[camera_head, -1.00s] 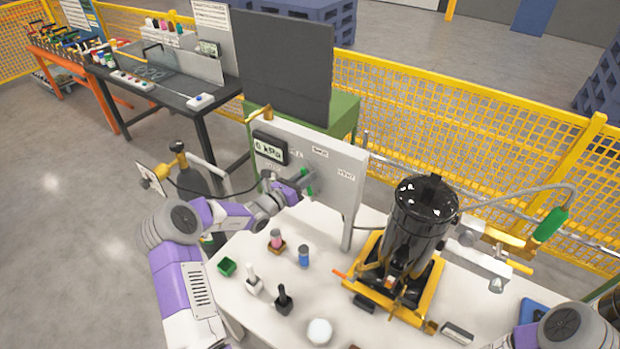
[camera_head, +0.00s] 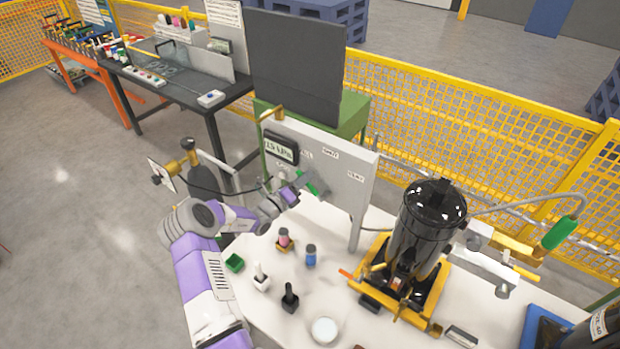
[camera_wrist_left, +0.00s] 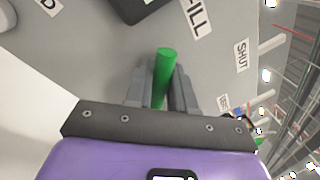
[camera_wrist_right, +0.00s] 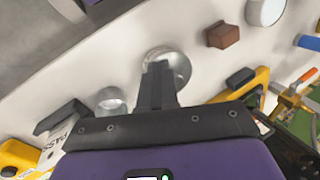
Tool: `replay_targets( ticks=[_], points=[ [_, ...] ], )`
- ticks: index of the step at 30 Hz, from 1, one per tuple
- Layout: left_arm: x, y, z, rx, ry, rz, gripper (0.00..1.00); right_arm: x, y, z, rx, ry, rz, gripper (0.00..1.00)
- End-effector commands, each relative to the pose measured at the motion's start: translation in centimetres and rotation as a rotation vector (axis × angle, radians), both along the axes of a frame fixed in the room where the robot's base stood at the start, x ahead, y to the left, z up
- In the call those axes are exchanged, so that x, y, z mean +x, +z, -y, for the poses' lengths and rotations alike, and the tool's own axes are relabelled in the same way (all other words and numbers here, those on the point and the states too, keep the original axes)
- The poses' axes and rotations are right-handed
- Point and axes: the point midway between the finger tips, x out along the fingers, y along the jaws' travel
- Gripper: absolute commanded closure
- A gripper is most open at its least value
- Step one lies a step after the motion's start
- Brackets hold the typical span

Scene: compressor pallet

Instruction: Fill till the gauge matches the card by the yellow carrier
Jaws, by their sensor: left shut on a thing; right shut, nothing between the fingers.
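The digital gauge (camera_head: 281,147) sits on the grey panel (camera_head: 359,192) and shows a kPa figure that looks like 15, with any decimal point unclear. My left gripper (camera_head: 305,190) is shut on the green handle (camera_wrist_left: 165,75) below the gauge, beside the FILL and SHUT labels. The yellow carrier (camera_head: 432,312) stands on the white table around a black vessel (camera_head: 428,225). I cannot make out a readable card beside it. My right gripper (camera_wrist_right: 157,85) is shut and empty over the table in the right wrist view; the head view does not show it.
A green box (camera_head: 234,263), a blue-capped bottle (camera_head: 311,256), a white round piece (camera_head: 324,330) and dark and white stamp-like pieces stand on the front of the table. A green-gripped hose nozzle (camera_head: 559,233) is right of the vessel. Yellow fencing (camera_head: 480,125) runs behind.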

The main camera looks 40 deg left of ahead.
Motion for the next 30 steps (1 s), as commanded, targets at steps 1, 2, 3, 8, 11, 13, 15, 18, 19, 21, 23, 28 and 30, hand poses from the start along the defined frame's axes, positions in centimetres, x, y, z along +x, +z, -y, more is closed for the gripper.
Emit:
replay_targets(
  ticks=[1, 2, 3, 8, 11, 13, 15, 18, 19, 21, 23, 28, 30],
  points=[
    [-0.1, -0.1, -0.1, -0.003, 0.003, -0.001, 1.00, 0.0, 0.0, 0.0, 0.000, 0.000, 0.000, 1.00],
    [-0.1, -0.1, -0.2, -0.004, 0.003, -0.001, 1.00, 0.0, 0.0, 0.0, 0.000, 0.000, 0.000, 1.00],
    [-0.1, -0.1, -0.1, -0.005, 0.002, -0.001, 1.00, 0.0, 0.0, 0.0, 0.000, 0.000, 0.000, 1.00],
    [0.0, -0.1, -0.1, -0.005, 0.001, -0.001, 1.00, 0.0, 0.0, 0.0, 0.000, 0.000, 0.000, 1.00],
    [0.0, -0.1, -0.1, -0.004, 0.001, -0.003, 1.00, 0.0, 0.0, 0.0, 0.000, 0.000, 0.000, 1.00],
    [0.0, -0.1, -0.1, -0.004, 0.001, -0.003, 0.71, 0.0, 0.0, 0.0, 0.000, 0.000, 0.000, 1.00],
    [0.0, -0.1, -0.1, -0.003, 0.001, -0.003, 0.60, 0.0, 0.0, 0.0, 0.000, 0.000, 0.000, 1.00],
    [0.0, -0.1, -0.1, -0.003, 0.001, -0.002, 0.60, 0.0, 0.0, 0.0, 0.000, 0.000, 0.000, 1.00],
    [0.0, -0.1, -0.1, -0.003, 0.001, -0.002, 0.60, 0.0, 0.0, 0.0, 0.000, 0.000, 0.000, 1.00],
    [0.0, -0.1, -0.1, -0.003, 0.001, -0.002, 0.60, 0.0, 0.0, 0.0, 0.000, 0.000, 0.000, 1.00],
    [0.0, -0.1, -0.1, -0.003, 0.001, -0.002, 0.60, 0.0, 0.0, 0.0, 0.000, 0.000, 0.000, 1.00],
    [-1.4, -0.3, -0.3, -0.002, 0.002, -0.003, 0.60, 0.0, -0.1, 0.0, 0.000, 0.000, 0.000, 1.00],
    [-2.5, -0.5, -0.4, -0.003, 0.002, -0.003, 0.60, 0.0, -0.2, 0.0, 0.000, 0.000, 0.000, 1.00]
  ],
)
